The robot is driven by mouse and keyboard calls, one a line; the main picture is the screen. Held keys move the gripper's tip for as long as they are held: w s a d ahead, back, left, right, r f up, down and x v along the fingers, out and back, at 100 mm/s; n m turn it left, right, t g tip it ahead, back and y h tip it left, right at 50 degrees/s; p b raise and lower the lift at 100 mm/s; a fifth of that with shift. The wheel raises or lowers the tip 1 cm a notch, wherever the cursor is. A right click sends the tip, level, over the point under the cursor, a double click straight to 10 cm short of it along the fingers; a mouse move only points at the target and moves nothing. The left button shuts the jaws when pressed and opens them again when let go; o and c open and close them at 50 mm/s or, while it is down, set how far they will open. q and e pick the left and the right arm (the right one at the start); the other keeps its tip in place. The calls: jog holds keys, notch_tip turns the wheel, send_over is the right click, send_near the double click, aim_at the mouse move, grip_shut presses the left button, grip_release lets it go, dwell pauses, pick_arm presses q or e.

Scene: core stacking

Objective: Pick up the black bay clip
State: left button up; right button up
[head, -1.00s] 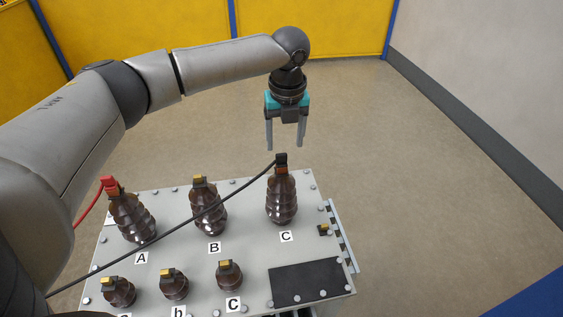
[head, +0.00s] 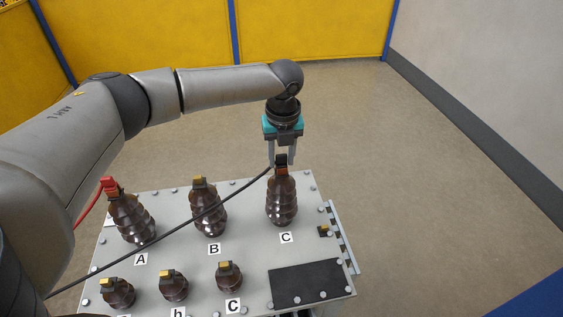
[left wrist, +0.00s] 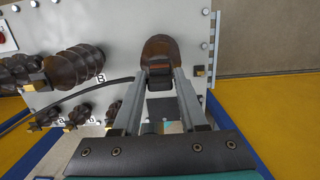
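The black bay clip (head: 281,159) sits on top of the tall brown insulator C (head: 282,202), with a black cable (head: 150,240) running from it to the lower left. My left gripper (head: 282,163) is open and points down over insulator C, with its fingers on either side of the clip. In the left wrist view the clip (left wrist: 160,76) lies between the two open fingers (left wrist: 168,80), in front of the brown insulator top. I cannot tell whether a finger touches it. My right gripper is in neither view.
A red clip (head: 109,184) with a red cable is on insulator A (head: 133,218). Insulator B (head: 209,208) stands between A and C. Several short insulators stand along the front. A black plate (head: 306,283) lies at the front right of the grey top.

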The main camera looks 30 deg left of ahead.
pick_arm(q)
grip_shut()
jog(key=shift+r, duration=0.15)
